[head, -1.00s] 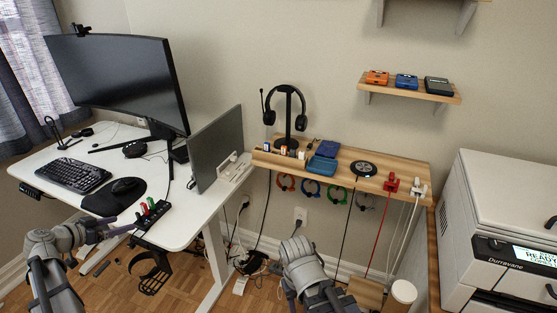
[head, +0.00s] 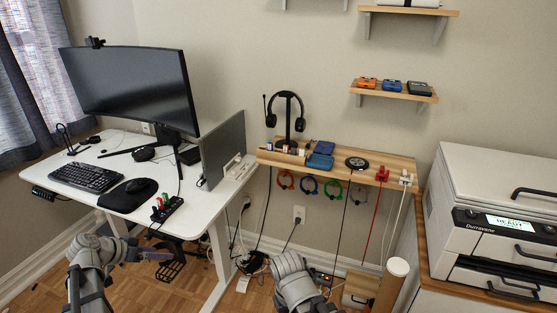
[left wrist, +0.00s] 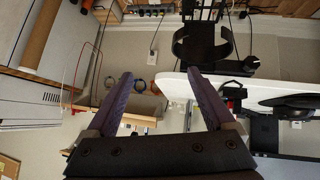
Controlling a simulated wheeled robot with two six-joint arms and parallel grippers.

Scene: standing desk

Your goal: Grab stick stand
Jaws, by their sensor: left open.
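The stick stand looks to be a small black holder (head: 167,208) with red and green sticks upright in it. It sits at the front right edge of the white desk (head: 205,208). My left gripper (head: 163,255) is open and empty, in front of the desk edge and lower than the stand in the head view, apart from it. In the left wrist view its two purple fingers are spread wide (left wrist: 160,76), with nothing between them. A dark object with a bit of red, probably the stand, shows there by the right finger (left wrist: 233,92). My right arm shows, but its gripper does not.
A keyboard (head: 87,178), a mouse pad (head: 118,198) and a monitor (head: 135,88) stand on the desk. A black ring holder hangs under the desk edge and shows in the left wrist view (left wrist: 203,44). A wooden shelf (head: 395,165) and a printer (head: 500,220) are to the right.

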